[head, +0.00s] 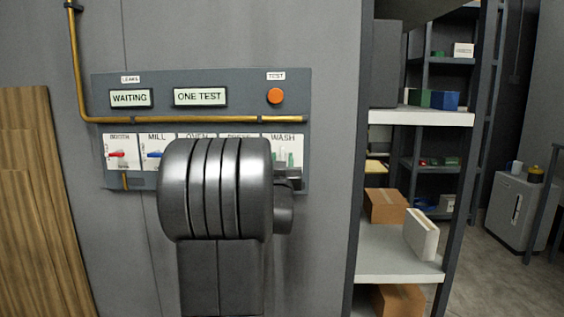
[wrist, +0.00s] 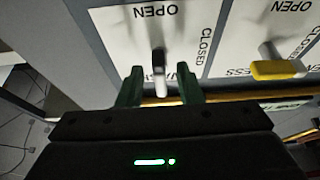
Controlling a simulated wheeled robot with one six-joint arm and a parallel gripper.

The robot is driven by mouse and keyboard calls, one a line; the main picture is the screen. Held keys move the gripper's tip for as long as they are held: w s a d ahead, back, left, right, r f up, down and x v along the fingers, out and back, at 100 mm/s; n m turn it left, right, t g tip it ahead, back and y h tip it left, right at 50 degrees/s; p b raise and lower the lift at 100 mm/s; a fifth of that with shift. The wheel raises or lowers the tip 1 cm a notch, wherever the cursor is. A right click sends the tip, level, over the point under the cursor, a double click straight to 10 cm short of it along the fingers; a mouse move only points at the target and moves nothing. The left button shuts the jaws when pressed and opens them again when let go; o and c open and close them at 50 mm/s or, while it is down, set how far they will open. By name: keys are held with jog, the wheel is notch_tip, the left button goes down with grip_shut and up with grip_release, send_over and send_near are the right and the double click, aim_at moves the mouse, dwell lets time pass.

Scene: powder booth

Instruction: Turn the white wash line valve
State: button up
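The white wash line valve handle (wrist: 159,70) shows in the wrist view on a white plate (wrist: 118,38) lettered OPEN and CLOSED, which appears upside down. My gripper (wrist: 160,84) has its two green fingers apart, one on each side of the handle. A gap seems to show on both sides, so it is not gripped; I cannot tell whether either finger touches it. In the head view the WASH plate (head: 283,139) is at the right end of the valve row. My arm covers much of it, and the handle there is too hidden to make out.
A yellow valve handle (wrist: 278,69) is on the neighbouring plate. A red handle (head: 117,155) and a blue handle (head: 153,155) are further left on the panel. A brass pipe (head: 200,119) runs above the plates. An orange test button (head: 275,96) and shelving (head: 420,117) are nearby.

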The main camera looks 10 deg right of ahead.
jog(key=v, duration=1.4)
jog(key=shift+w+d, duration=0.1)
jog(key=x, duration=1.3)
jog(key=shift+w+r, duration=0.25)
jog(key=shift+w, duration=0.1)
